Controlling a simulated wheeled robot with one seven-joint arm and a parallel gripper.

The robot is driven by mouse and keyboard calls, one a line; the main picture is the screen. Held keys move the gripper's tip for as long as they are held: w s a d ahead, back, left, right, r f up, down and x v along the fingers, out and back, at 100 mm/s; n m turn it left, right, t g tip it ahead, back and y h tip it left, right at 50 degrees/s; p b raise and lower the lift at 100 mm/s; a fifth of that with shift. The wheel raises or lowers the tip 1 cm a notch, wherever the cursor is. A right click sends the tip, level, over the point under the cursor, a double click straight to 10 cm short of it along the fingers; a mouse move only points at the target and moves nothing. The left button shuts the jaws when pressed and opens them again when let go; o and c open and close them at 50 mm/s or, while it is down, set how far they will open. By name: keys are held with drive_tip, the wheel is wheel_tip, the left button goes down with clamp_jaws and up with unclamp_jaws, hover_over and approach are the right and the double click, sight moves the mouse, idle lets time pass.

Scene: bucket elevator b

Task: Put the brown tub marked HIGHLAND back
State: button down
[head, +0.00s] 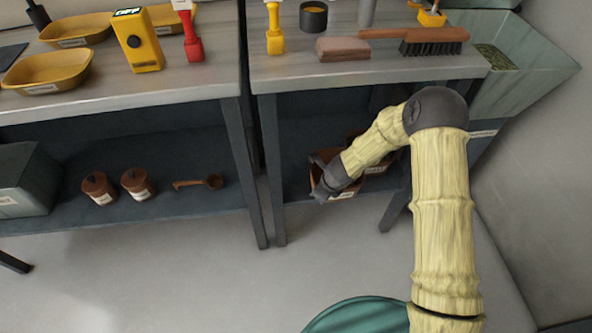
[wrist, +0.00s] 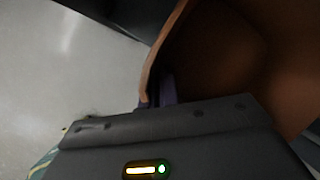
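A brown tub (head: 316,174) with a white label is at the lower shelf of the right bench, by its front edge. The label's writing is too small to read. My gripper (head: 322,184) reaches down under the bench top and covers much of this tub. In the wrist view the brown tub (wrist: 225,60) fills the right side, its rim close to the camera. My gripper (wrist: 162,90) has its fingers close together at the tub's wall and looks shut on it; the far finger is partly hidden. Another brown tub (head: 379,168) with a label is just to the right.
The bench top (head: 300,72) above holds a brush (head: 430,42), a brown block (head: 342,48) and a yellow tool (head: 275,35). A bench leg (head: 268,170) stands left of my gripper.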

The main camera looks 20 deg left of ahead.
drive_tip(key=w+a, duration=0.1)
drive_tip(key=a, duration=0.2)
drive_tip(key=w+a+p, duration=0.1)
drive_tip(key=w+a, duration=0.1)
drive_tip(key=a, duration=0.2)
drive_tip(key=w+a+p, duration=0.1)
drive_tip(key=w+a, duration=0.1)
drive_tip(key=a, duration=0.1)
drive_tip(key=shift+a, duration=0.3)
drive_tip(key=shift+w+a, duration=0.3)
drive_tip(key=shift+a, duration=0.05)
wheel_tip(320, 180, down, 4)
drive_tip(key=shift+r+b, duration=0.2)
drive_tip(key=shift+b, duration=0.55)
drive_tip(key=shift+r, duration=0.1)
drive_tip(key=c, duration=1.6)
unclamp_jaws()
drive_tip(key=shift+c, duration=0.2)
drive_tip(key=p+v, duration=0.3)
drive_tip(key=v, duration=0.9)
drive_tip(key=shift+p, duration=0.3)
